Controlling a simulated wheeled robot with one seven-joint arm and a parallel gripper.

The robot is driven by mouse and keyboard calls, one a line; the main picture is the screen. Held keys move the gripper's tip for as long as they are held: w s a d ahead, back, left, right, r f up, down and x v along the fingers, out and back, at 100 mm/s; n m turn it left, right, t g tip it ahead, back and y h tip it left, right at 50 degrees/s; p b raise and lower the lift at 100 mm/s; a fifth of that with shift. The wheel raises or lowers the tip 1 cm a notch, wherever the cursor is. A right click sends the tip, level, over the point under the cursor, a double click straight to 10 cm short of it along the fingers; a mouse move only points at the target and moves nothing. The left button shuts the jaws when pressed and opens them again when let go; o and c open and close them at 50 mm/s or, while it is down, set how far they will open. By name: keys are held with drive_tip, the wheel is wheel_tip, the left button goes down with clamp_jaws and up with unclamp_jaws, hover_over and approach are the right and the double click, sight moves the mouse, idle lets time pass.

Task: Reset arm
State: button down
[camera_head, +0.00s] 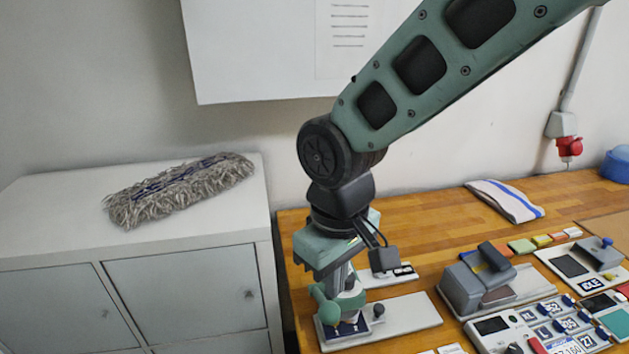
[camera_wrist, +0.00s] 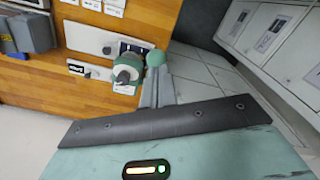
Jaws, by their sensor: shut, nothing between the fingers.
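My gripper (camera_head: 343,280) hangs from my green arm, pointing down over the left end of the wooden workbench. Its grey fingers are together and hold nothing; they also show in the wrist view (camera_wrist: 160,88). Just below and beside them is a small green and grey device (camera_head: 345,308) on a white base plate (camera_head: 412,315). I cannot tell whether the fingers touch the device.
A white cabinet (camera_head: 190,290) with a grey mop head (camera_head: 180,188) stands left of the workbench (camera_head: 420,205). A grey block-shaped device (camera_head: 478,280), small panels and a striped cloth (camera_head: 505,200) lie right of my gripper. A white board (camera_head: 260,55) hangs on the wall behind my arm.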

drive_tip(key=s+d+f+b, duration=0.8)
drive_tip(key=s+d+b, duration=0.2)
drive_tip(key=s, duration=0.2)
drive_tip(key=shift+d+y, duration=0.3)
